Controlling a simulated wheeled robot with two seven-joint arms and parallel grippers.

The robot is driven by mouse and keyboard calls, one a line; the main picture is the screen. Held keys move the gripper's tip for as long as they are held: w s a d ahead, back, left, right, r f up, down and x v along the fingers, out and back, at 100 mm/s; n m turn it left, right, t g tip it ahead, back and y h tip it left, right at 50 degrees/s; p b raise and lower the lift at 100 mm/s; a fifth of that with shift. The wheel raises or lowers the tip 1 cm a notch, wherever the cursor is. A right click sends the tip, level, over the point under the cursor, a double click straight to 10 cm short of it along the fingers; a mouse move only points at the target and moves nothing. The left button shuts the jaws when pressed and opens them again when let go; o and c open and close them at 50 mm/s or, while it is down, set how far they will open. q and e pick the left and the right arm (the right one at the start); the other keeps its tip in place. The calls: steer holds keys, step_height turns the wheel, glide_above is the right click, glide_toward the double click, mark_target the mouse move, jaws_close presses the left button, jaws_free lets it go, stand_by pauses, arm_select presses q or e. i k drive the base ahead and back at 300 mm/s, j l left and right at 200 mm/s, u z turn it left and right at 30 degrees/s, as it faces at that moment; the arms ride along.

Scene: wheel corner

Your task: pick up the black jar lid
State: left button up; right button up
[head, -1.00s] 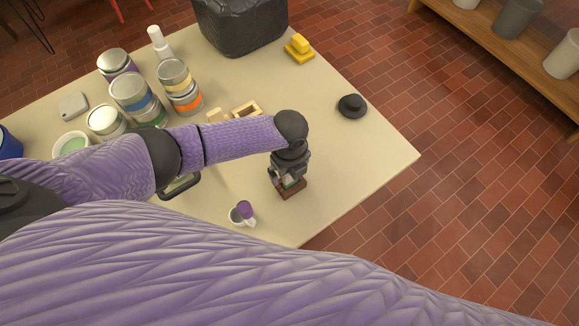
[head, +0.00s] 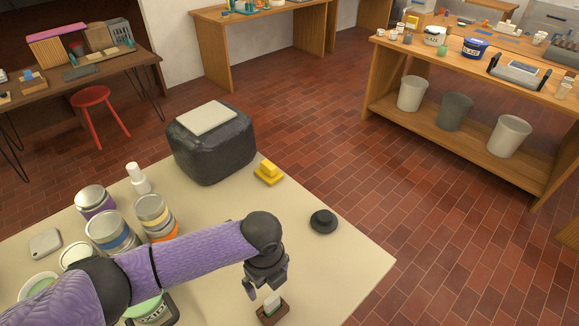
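The black jar lid (head: 323,221), a round dark disc with a raised knob, lies flat on the pale table near its right edge. My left gripper (head: 267,289) points down, to the left of the lid and nearer to me, apart from it. Its fingers look spread, with nothing clearly held. Just below them is a small brown block (head: 272,312) with a white and green piece on it; whether the fingers touch that piece I cannot tell. My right gripper is not in view.
A yellow stepped block (head: 268,173) and a big dark wrapped block (head: 212,150) stand behind the lid. Several tins (head: 108,231) and a white bottle (head: 138,179) stand at the left. The table around the lid is clear. A wooden shelf bench (head: 455,140) stands beyond.

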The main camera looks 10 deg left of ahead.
mark_target(323, 221)
steer(key=k+l, duration=0.2)
steer(key=k, duration=0.3)
steer(key=k+l, duration=0.25)
steer(key=k, duration=0.2)
